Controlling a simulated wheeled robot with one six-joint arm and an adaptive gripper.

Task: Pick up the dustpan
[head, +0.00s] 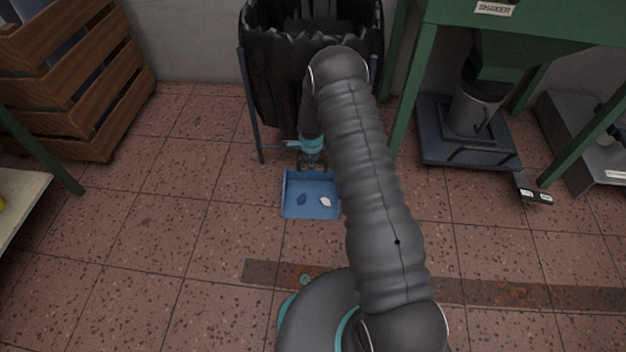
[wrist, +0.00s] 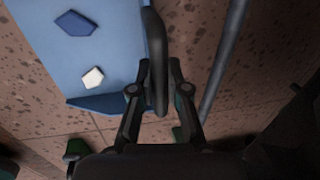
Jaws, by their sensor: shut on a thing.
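The blue dustpan (head: 291,208) is in the middle of the head view, below the black bin. A dark blue piece (head: 301,199) and a whitish piece (head: 325,202) lie in its pan. In the wrist view the blue pan (wrist: 110,60) fills the upper left, and its dark curved handle (wrist: 153,35) runs down between my fingers. My gripper (wrist: 158,75) is shut on this handle. In the head view my gripper (head: 311,164) is at the pan's far edge, partly hidden by my arm. I cannot tell whether the pan touches the floor.
A black ragged-edged bin (head: 285,75) on a thin-legged frame stands just behind the dustpan. A wooden crate stack (head: 75,85) is at the left. A green shaker stand (head: 405,95) and a grey floor scale (head: 440,150) are at the right. Tiled floor left of the dustpan is clear.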

